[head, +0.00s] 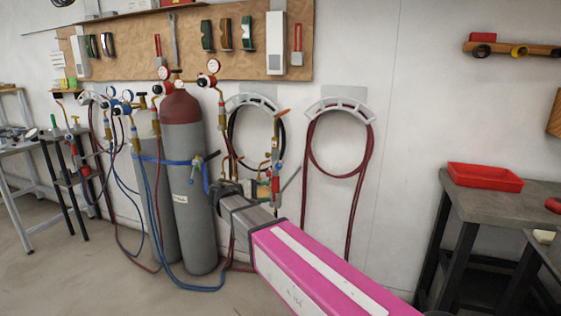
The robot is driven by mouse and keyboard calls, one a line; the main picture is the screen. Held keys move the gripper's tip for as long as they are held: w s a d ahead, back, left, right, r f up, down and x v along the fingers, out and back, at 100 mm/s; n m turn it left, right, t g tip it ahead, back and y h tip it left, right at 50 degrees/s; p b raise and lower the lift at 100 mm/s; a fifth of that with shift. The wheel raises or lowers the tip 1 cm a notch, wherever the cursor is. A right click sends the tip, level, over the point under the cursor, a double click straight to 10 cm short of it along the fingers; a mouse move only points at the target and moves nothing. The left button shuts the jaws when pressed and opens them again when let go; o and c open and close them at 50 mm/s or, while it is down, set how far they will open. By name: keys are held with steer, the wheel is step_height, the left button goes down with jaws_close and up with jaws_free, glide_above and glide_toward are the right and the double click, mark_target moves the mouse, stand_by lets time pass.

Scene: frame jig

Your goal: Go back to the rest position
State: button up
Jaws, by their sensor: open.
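My arm reaches in from the lower right, with a pink link and a grey part beyond it. My gripper (222,188) is at its dark far end, in front of the wall and just right of the tall grey gas cylinder (188,200) with a dark red top. The gripper is open, and I see nothing held in it. Its fingertips are small and hard to make out against the hoses and fittings behind. I cannot tell how far it is from the cylinder.
A blue strap (172,161) crosses the cylinders. Hoses hang on white wall holders (340,108). A tool board (185,45) is above. A dark bench (500,202) with a red tray (485,177) stands right; a table (20,165) stands left. Floor at lower left is clear.

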steer(key=s+d+f+m+g+y, duration=0.1)
steer(key=s+d+f+g+y, duration=0.15)
steer(key=d+f, duration=0.55)
steer(key=s+d+f+m+g+y, duration=0.1)
steer(key=s+d+f+g+y, duration=0.15)
steer(key=d+f, duration=0.6)
steer(key=s+d+f+m+g+y, duration=0.1)
steer(key=s+d+f+m+y, duration=0.5)
steer(key=s+d+f+y, duration=0.2)
step_height(320, 180, down, 3)
steer(key=shift+s+d+r+y, duration=0.1)
steer(key=shift+s+d+y, duration=0.15)
steer(key=shift+s+y, duration=0.65)
steer(key=shift+w+g, duration=0.2)
steer(key=shift+g, duration=0.1)
